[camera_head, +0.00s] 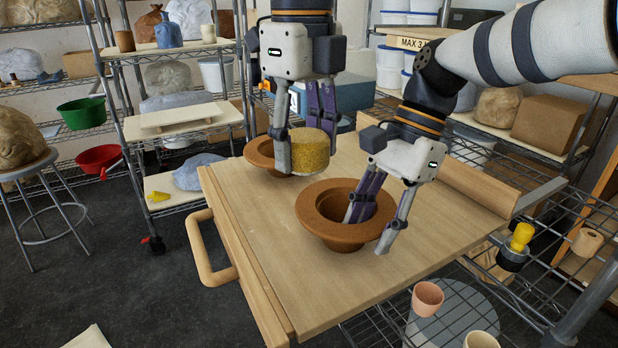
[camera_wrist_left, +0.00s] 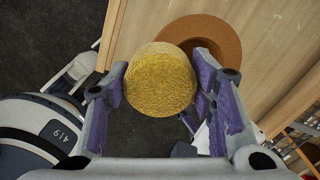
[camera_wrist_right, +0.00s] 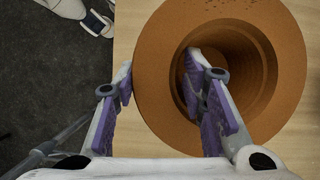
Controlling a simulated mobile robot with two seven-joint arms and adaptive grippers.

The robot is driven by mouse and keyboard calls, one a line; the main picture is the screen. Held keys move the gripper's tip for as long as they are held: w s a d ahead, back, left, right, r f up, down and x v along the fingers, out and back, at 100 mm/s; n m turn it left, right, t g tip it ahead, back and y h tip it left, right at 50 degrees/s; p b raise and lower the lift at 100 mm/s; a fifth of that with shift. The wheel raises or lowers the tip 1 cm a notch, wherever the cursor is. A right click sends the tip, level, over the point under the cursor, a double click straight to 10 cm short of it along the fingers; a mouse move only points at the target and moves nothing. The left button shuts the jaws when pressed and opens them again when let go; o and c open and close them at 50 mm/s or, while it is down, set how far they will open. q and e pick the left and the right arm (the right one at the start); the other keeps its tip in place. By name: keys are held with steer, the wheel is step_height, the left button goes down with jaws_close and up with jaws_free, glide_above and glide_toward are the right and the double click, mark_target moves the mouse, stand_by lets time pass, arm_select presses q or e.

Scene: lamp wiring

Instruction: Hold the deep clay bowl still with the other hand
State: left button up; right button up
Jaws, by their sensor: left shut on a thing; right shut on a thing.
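The deep clay bowl (camera_head: 322,230) stands upright on the wooden board, with a wide brown rim and a dark hollow. My right gripper (camera_head: 372,228) is shut on its rim, one finger inside the hollow and one outside; the right wrist view shows the bowl (camera_wrist_right: 285,60) between and beyond the fingers. My left gripper (camera_head: 305,145) is shut on a round yellow sponge (camera_head: 310,152), held above the board behind the deep bowl. The sponge also fills the jaws in the left wrist view (camera_wrist_left: 160,82).
A second clay bowl (camera_head: 259,152) stands behind, partly hidden by my left gripper and the sponge. The wooden board (camera_head: 250,235) is bare at its front left. A wire shelf with a peach cup (camera_head: 427,298) and a yellow-handled tool (camera_head: 521,236) lies at the right.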

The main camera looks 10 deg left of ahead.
mark_target(304, 212)
arm_select(q)
steer(key=shift+f, duration=3.95)
arm_select(e)
steer(key=shift+f, duration=0.15)
arm_select(q)
steer(key=shift+s+d+f, duration=0.15)
steer(key=shift+s+d, duration=0.3)
steer(key=shift+c, duration=0.5)
steer(key=shift+s+d, duration=0.8)
steer(key=shift+w+a, duration=1.3)
steer(key=shift+w, duration=0.05)
steer(key=shift+r, duration=4.1)
arm_select(e)
steer(key=o, duration=1.4)
steer(key=shift+c, duration=0.2)
